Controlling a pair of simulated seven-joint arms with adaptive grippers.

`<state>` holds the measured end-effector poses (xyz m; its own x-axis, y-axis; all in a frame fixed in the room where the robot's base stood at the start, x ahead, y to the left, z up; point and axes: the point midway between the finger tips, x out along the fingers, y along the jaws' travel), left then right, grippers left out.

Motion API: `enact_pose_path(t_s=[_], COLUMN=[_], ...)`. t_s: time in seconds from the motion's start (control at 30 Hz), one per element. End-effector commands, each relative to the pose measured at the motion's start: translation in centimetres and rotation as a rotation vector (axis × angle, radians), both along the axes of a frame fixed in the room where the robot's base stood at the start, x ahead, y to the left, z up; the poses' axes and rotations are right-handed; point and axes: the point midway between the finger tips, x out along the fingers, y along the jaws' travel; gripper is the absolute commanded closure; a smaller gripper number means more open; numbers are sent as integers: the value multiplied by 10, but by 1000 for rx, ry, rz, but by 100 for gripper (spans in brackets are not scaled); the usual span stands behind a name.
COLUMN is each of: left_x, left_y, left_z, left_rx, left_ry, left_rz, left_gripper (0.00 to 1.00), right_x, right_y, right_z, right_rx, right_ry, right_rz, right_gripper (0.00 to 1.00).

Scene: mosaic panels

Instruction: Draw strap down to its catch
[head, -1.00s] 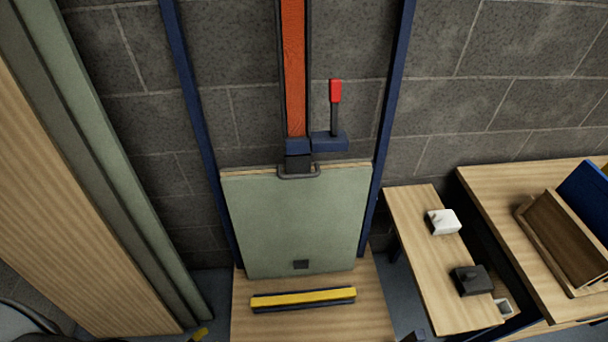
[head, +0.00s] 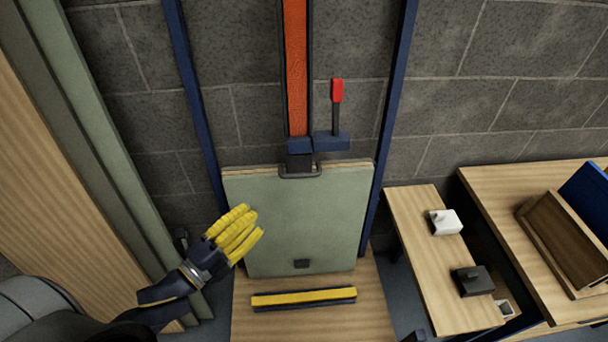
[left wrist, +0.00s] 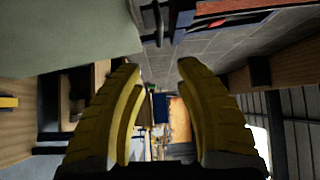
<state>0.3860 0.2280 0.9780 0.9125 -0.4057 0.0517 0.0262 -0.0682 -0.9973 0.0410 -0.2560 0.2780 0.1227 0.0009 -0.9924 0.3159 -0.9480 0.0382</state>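The orange-red strap (head: 295,70) hangs down the wall and runs into a blue buckle (head: 299,145). A lever with a red grip (head: 337,90) stands up from the buckle's right side. A black end piece (head: 299,163) sits below, at a dark loop on the top edge of the green panel (head: 300,220). My left gripper (head: 254,220), with yellow fingers, is in front of the panel's left side, below the strap. Its fingers are apart and empty in the left wrist view (left wrist: 160,68). My right gripper is not in view.
Blue uprights (head: 388,110) flank the panel. A yellow-topped bar (head: 304,298) lies on the wooden base before it. A bench (head: 420,215) at right holds a white block (head: 445,222) and a black block (head: 472,280). Tall boards (head: 50,180) lean at left.

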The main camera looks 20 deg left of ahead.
Motion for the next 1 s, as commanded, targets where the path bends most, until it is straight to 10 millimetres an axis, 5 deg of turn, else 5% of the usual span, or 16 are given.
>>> enact_pose_path(t_s=[0.37, 1.0], left_x=[8, 78], left_y=[-3, -34], left_z=[1, 5], left_rx=[97, 93], left_ry=[-47, -46], left_rz=[6, 6], left_gripper=[66, 66], right_x=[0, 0], right_y=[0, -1], right_z=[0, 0], right_rx=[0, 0], right_ry=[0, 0], right_rz=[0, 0], right_gripper=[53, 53])
